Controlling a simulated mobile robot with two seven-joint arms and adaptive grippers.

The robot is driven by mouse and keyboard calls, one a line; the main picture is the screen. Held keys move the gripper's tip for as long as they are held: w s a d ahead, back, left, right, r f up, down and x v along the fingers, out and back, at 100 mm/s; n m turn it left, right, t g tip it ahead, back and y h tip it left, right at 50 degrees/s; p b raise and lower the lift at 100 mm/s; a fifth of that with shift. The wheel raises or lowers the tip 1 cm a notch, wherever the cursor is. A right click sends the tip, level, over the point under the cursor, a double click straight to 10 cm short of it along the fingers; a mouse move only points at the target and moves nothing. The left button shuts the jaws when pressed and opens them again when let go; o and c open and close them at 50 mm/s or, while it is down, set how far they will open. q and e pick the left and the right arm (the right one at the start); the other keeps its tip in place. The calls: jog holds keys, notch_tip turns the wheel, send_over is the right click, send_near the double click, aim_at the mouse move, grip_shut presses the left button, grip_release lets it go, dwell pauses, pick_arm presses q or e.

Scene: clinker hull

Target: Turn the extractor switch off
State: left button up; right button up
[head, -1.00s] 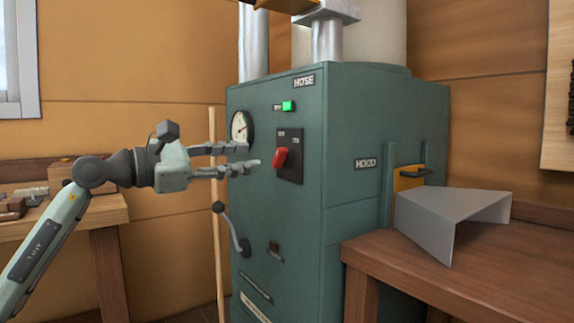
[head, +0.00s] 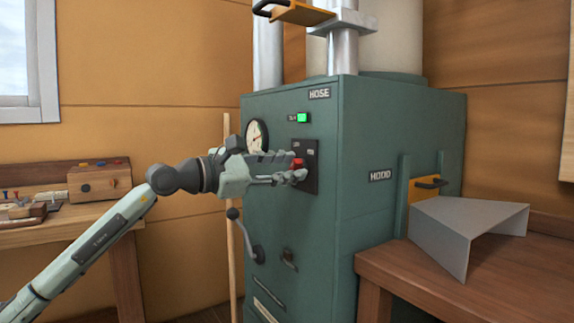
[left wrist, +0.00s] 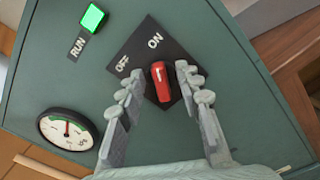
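The extractor switch is a red rotary knob (head: 297,163) on a black plate (head: 311,180) on the green cabinet's front. In the left wrist view the knob (left wrist: 160,84) has a white mark and points roughly toward the ON label (left wrist: 155,40). The OFF label (left wrist: 122,64) is to its left. The green RUN lamp (left wrist: 94,18) is lit. My left gripper (head: 299,167) is at the switch, its fingers on either side of the knob with a visible gap to each. It is open and holds nothing. My right gripper is not in view.
A dial gauge (head: 256,136) and a black-knobbed lever (head: 241,232) sit left of and below the switch. A grey hood (head: 465,232) stands on the wooden bench (head: 450,285) at right. Another workbench (head: 82,228) with tools is at left.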

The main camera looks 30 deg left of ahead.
pick_arm(q)
grip_shut()
